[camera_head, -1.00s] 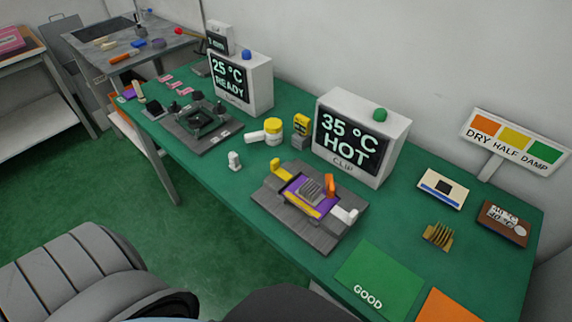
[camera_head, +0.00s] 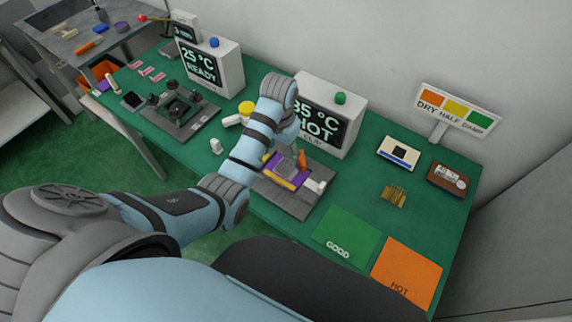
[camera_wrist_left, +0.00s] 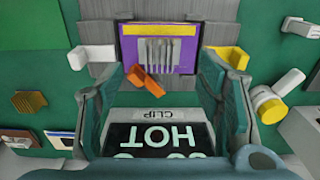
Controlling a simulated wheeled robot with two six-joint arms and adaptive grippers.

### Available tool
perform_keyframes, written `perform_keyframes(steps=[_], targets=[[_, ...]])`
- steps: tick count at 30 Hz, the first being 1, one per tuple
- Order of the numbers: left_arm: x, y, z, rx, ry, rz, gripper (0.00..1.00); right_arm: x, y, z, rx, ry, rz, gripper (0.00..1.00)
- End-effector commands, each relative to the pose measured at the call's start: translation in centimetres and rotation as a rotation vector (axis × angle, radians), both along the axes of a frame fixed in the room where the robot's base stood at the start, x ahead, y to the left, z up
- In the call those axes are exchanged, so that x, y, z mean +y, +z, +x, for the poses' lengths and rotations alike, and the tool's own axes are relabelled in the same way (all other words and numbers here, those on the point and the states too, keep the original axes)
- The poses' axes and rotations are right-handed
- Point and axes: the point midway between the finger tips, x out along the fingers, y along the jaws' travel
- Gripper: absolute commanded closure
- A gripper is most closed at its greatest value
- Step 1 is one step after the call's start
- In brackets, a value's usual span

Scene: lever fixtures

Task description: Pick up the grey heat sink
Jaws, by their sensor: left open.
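The grey finned heat sink (camera_wrist_left: 158,52) sits on a purple board (camera_wrist_left: 187,50) in a grey fixture, seen at the top middle of the left wrist view. In the head view the purple board (camera_head: 293,178) shows beside my arm, and the heat sink is partly hidden. My left gripper (camera_wrist_left: 162,66) is open and empty, its two fingers spread to either side of the heat sink in the picture. In the head view the left gripper (camera_head: 287,143) hangs above the fixture. I cannot tell how far it is above the heat sink. My right gripper is not in view.
An orange lever (camera_wrist_left: 150,80) stands close to the heat sink, between the fingers in the picture. A white block (camera_wrist_left: 97,57) and a yellow block (camera_wrist_left: 229,57) flank the board. The HOT display box (camera_head: 330,118) stands behind. Green (camera_head: 347,236) and orange (camera_head: 407,273) mats lie right.

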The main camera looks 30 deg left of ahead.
Motion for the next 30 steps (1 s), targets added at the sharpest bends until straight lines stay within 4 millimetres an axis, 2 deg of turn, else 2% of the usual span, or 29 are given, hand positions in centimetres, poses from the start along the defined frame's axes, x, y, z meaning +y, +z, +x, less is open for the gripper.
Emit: perform_keyframes(steps=[1, 3, 5, 8, 13, 20, 24, 27, 30], targets=[[-0.2, 1.6, 1.2, 0.010, -0.007, -0.006, 0.40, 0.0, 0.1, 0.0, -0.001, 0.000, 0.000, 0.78], [-0.5, 3.2, 2.2, 0.029, -0.016, -0.012, 0.40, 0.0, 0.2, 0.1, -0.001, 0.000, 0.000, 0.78], [-0.6, 3.4, 2.6, 0.041, -0.021, -0.016, 0.40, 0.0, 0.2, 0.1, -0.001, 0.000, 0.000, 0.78], [-0.6, 1.6, 2.6, 0.047, -0.023, -0.017, 0.40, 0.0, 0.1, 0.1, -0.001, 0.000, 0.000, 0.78], [-0.6, -3.2, 2.6, 0.045, -0.023, -0.017, 0.40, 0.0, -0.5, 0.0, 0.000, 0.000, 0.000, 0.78], [-0.4, -6.6, 2.6, 0.043, -0.022, -0.016, 0.40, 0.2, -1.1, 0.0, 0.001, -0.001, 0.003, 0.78], [-0.1, -9.5, 2.6, 0.043, -0.023, -0.016, 0.40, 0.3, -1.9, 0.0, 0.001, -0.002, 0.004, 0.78], [-0.1, -10.5, 2.6, 0.040, -0.022, -0.016, 0.40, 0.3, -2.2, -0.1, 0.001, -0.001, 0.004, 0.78], [-0.1, -10.5, 2.6, 0.039, -0.022, -0.016, 0.40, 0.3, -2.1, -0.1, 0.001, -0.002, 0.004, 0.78]])
